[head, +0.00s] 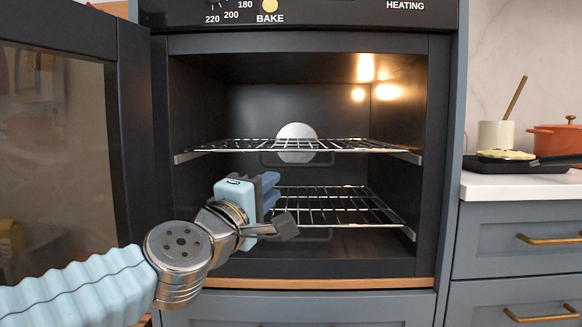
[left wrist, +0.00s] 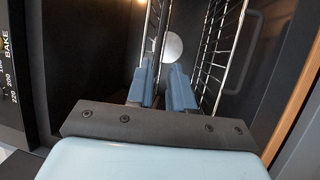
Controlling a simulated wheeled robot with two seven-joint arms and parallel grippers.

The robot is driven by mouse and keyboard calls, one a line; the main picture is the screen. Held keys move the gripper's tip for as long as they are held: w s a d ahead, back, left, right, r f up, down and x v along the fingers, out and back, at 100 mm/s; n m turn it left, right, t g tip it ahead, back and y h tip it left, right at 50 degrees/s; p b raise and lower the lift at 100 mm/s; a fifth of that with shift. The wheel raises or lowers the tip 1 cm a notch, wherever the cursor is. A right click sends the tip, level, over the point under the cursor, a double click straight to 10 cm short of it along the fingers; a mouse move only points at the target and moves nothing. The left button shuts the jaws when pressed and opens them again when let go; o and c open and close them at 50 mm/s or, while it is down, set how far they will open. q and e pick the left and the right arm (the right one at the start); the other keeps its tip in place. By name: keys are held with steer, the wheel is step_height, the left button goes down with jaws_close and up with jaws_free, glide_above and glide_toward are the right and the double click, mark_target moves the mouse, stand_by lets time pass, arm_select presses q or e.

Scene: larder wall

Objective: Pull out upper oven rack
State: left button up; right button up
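The upper oven rack (head: 350,146) is a wire shelf lying level inside the oven, with a dark handle loop (head: 290,164) under its front edge. My left gripper (head: 272,190) is below and left of that handle, in front of the oven cavity, between the two rack levels. In the left wrist view its two blue fingers (left wrist: 162,88) stand apart with a gap between them. The upper rack (left wrist: 149,35) shows there on the left side. I cannot tell whether any finger touches it. My right gripper is out of view.
The lower rack (head: 335,205) lies below, also with a handle. A round white thing (head: 296,143) is at the upper rack's level. The oven door (head: 60,150) stands open on the left. A counter (head: 520,186) with a pot (head: 555,140) is on the right.

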mark_target(296, 167)
arm_select(q)
steer(key=p+x, duration=0.2)
steer(key=x, duration=0.9)
steer(key=shift+w+d, duration=0.1)
steer(key=shift+w, duration=0.15)
jaws_close()
stand_by(0.8)
